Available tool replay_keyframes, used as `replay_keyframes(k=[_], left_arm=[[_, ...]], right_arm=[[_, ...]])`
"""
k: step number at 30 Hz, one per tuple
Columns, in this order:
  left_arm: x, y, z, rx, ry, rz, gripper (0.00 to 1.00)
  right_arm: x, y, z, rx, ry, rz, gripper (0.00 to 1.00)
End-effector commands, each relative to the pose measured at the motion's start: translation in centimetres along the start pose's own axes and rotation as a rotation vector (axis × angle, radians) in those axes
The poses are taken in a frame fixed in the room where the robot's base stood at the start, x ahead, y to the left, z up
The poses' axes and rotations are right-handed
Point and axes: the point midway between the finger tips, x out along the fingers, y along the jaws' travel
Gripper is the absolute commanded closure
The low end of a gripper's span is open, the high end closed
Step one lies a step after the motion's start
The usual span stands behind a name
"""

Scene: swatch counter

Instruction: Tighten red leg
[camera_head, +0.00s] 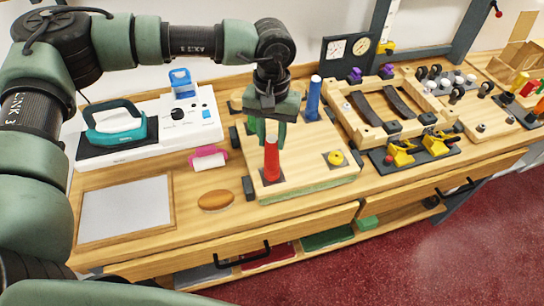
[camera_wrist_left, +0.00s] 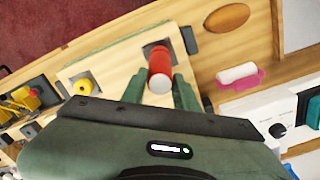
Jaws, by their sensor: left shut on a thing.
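The red leg (camera_head: 272,163) stands upright on a light wooden board (camera_head: 312,180) with a green lower edge. My left gripper (camera_head: 268,132) is above it, pointing down, shut on its upper part. In the left wrist view the red leg (camera_wrist_left: 159,60) shows between the two green fingers (camera_wrist_left: 160,82), with its pale end toward the camera. A blue leg (camera_head: 314,98) stands at the board's back, and a yellow round piece (camera_head: 336,158) sits low on a dark plate at its right. The red leg's base is partly hidden. My right gripper is not in view.
A teal iron (camera_head: 114,124) and a white device (camera_head: 190,115) stand at the left. A pink-handled roller (camera_head: 208,158), a brown oval (camera_head: 216,201) and a framed pale panel (camera_head: 126,208) lie nearer. A wooden frame (camera_head: 385,136) and yellow clamps (camera_head: 402,153) crowd the right.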

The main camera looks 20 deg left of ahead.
Motion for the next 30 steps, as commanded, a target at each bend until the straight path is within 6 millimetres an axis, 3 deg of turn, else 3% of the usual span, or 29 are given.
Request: replay_keyframes(k=[15, 19, 26, 27, 30], left_arm=[[0.4, 0.0, 0.0, 0.784, 0.001, 0.002, 1.0], [0.2, 0.0, 0.0, 0.885, 0.0, 0.0, 1.0], [0.1, 0.0, 0.0, 0.898, 0.0, 0.0, 1.0], [0.1, 0.0, 0.0, 0.897, 0.0, 0.0, 0.62], [0.1, 0.0, 0.0, 0.897, 0.0, 0.0, 0.59]], right_arm=[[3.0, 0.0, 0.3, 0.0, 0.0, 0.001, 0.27], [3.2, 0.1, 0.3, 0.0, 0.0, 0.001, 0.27], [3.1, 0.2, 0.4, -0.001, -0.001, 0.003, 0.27], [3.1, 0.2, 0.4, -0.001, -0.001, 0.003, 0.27], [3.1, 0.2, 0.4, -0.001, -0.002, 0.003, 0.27]])
